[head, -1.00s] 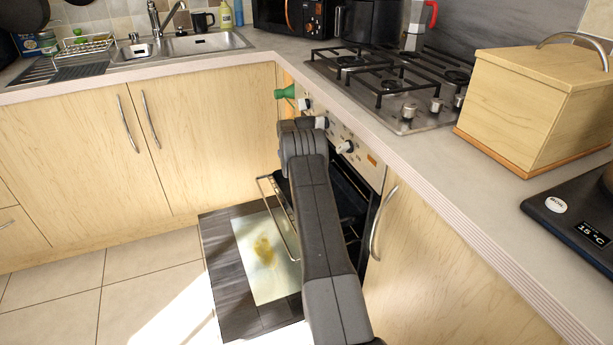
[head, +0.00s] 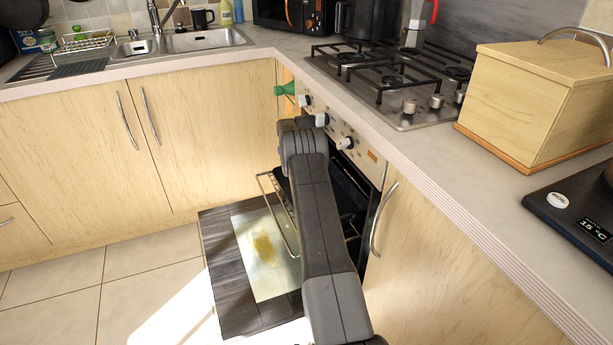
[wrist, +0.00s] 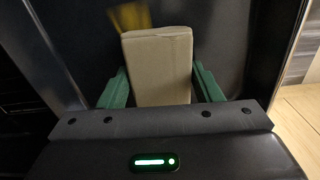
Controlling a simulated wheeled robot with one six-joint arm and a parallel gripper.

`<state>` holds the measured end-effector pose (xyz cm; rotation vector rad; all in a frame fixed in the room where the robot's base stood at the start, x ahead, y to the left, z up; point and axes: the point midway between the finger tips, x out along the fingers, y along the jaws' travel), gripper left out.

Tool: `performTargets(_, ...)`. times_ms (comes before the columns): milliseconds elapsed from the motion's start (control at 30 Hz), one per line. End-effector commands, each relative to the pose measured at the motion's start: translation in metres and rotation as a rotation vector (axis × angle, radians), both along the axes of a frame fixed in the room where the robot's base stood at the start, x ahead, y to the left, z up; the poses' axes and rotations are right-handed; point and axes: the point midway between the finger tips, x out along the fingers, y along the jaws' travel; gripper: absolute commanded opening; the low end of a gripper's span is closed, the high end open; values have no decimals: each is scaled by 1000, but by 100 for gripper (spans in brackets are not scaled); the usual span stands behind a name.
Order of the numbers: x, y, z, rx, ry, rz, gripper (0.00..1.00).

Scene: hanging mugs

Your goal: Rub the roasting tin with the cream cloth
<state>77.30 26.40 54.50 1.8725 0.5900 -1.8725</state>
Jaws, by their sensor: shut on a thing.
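The cream cloth (wrist: 160,70) shows in the wrist view as a folded, block-like pad. My gripper (wrist: 160,85) is shut on it, with a green finger on each side. Behind the cloth is a dark, smooth surface with raised side edges, which looks like the roasting tin (wrist: 235,50). A yellow smear (wrist: 128,17) lies on it just beyond the cloth's upper left. I cannot tell whether the cloth touches the tin.
The oven door (head: 222,262) hangs open, with a yellow-brown stain on its glass. A wire rack (head: 272,205) sticks out above it. The hob (head: 395,85) and worktop stand above the oven. Cupboard fronts (head: 70,150) are at left, and the tiled floor there is clear.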

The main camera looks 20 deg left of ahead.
Motion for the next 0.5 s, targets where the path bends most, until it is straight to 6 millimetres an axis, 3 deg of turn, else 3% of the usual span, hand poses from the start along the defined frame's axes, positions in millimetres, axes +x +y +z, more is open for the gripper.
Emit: performTargets(500,-24,-20,2,-1,1,-1,37)
